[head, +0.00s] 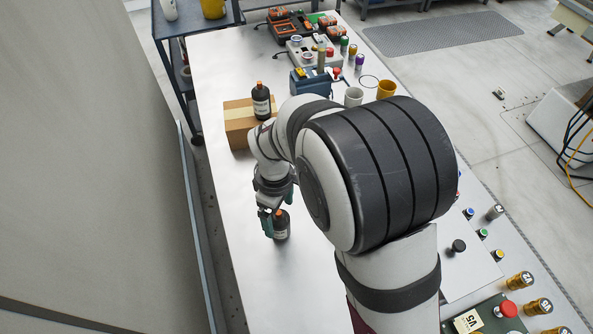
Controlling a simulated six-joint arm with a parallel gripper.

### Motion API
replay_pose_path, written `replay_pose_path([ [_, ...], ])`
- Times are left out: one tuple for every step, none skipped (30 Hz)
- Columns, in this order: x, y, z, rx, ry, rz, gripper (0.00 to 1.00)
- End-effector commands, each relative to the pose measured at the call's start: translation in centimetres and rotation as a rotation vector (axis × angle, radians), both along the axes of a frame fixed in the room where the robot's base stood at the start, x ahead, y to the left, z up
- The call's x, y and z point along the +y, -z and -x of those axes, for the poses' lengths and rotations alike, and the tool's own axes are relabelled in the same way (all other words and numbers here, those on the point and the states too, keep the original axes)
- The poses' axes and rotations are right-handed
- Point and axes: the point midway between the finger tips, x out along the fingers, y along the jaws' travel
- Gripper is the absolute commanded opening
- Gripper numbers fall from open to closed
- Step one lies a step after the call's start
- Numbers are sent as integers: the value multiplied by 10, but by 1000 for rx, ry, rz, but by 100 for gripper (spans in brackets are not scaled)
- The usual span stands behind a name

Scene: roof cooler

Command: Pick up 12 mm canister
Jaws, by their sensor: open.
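My gripper (275,210) points down over the left part of the table, with its greenish fingers apart. A dark bottle (281,226) with an orange cap and pale label stands upright right at the fingers. I cannot tell whether it is between them or just beside them.
A panel with a red button (508,309) is at lower right. The table's near left (262,290) is clear.

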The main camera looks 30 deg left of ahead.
Motion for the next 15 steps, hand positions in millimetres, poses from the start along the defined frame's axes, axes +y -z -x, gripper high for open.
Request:
replay_pose_path([
  [0,6,1,2,1,2,94],
  [0,11,1,2,0,2,94],
  [0,20,2,2,-1,3,94],
  [0,27,3,3,0,4,94],
  [0,33,3,3,1,3,94],
  [0,40,3,3,1,3,94],
  [0,45,3,2,1,3,94],
  [0,49,3,1,1,3,94],
  [0,52,3,0,1,3,94],
  [0,54,2,-1,2,1,94],
  [0,55,2,-2,2,1,94],
  [0,55,2,-2,2,0,94],
  [0,55,2,-2,2,0,94],
  [0,55,2,-2,2,0,94],
  [0,55,2,-2,2,0,94],
])
